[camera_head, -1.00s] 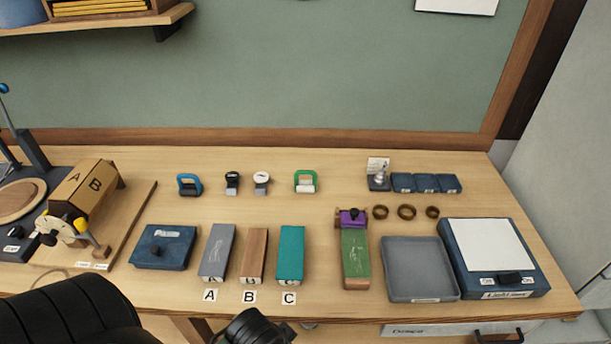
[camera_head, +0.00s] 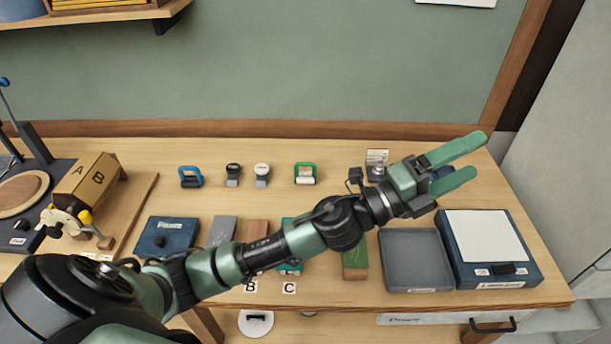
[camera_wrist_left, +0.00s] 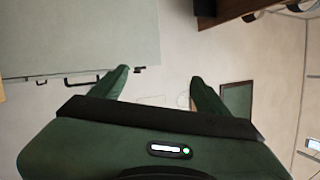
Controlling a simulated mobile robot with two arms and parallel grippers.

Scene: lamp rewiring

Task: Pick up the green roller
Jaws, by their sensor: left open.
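The green roller (camera_head: 305,173), a green handle frame with a white roller, stands at the back middle of the bench in the head view. It is uncovered there, and I cannot make it out in the left wrist view. My left arm crosses the bench from the lower left. My left gripper (camera_head: 476,157) is raised over the right side, well to the right of the roller, fingers apart and pointing right. The left wrist view also shows the open, empty fingers (camera_wrist_left: 160,76). My right gripper is not in view.
A blue roller (camera_head: 190,176) and two small stamp-like tools (camera_head: 262,175) stand left of the green roller. A grey tray (camera_head: 414,260) and a blue box with a white top (camera_head: 487,237) lie at the right. My arm partly hides the blocks and a green strip (camera_head: 355,262).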

